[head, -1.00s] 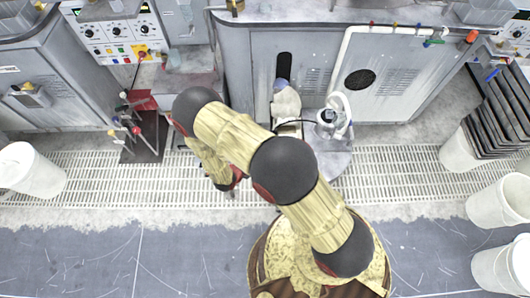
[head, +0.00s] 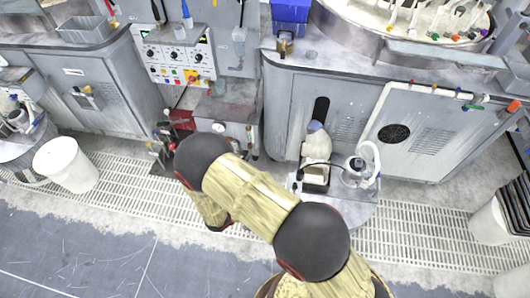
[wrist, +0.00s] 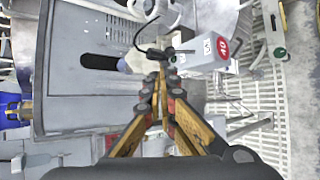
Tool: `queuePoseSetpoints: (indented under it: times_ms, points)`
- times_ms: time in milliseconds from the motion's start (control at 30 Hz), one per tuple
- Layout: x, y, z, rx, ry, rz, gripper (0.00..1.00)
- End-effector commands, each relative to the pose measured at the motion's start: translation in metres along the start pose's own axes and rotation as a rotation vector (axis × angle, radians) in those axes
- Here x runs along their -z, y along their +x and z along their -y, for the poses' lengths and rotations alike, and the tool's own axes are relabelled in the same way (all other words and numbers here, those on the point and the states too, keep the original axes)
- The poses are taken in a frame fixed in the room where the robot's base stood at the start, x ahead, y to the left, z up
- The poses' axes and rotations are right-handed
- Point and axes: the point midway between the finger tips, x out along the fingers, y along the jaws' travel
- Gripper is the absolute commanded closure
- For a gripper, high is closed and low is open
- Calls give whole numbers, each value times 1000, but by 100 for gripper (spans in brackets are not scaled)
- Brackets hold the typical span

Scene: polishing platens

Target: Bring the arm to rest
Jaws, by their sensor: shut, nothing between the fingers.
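My arm reaches from the bottom right of the head view toward the left, in pale yellow links with dark round joints. My gripper (wrist: 164,78) points away from the camera in the wrist view, its two orange-and-black fingers brought together at the tips with nothing held. In the head view the arm's far end hangs below the left joint, and the fingertips are largely hidden by the arm. The arm is in free space over the grated floor, in front of the grey cabinets.
A grey cabinet (head: 289,105) and a control panel (head: 176,54) stand behind the arm. A white bucket (head: 66,164) stands at left. Open floor (head: 75,245) lies at lower left.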

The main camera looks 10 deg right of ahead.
Motion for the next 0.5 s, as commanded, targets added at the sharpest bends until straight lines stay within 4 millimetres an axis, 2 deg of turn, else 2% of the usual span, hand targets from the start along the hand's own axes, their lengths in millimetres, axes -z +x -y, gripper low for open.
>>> queuePoseSetpoints:
  times_ms: [233, 367, 433, 500]
  points:
    - [0, 0, 0, 0, -17, 0, 100]
    - [-2, 0, 3, 11, -102, 7, 100]
    - [-15, 1, 11, 40, -163, 41, 100]
    - [-38, 0, 22, 82, -231, 93, 100]
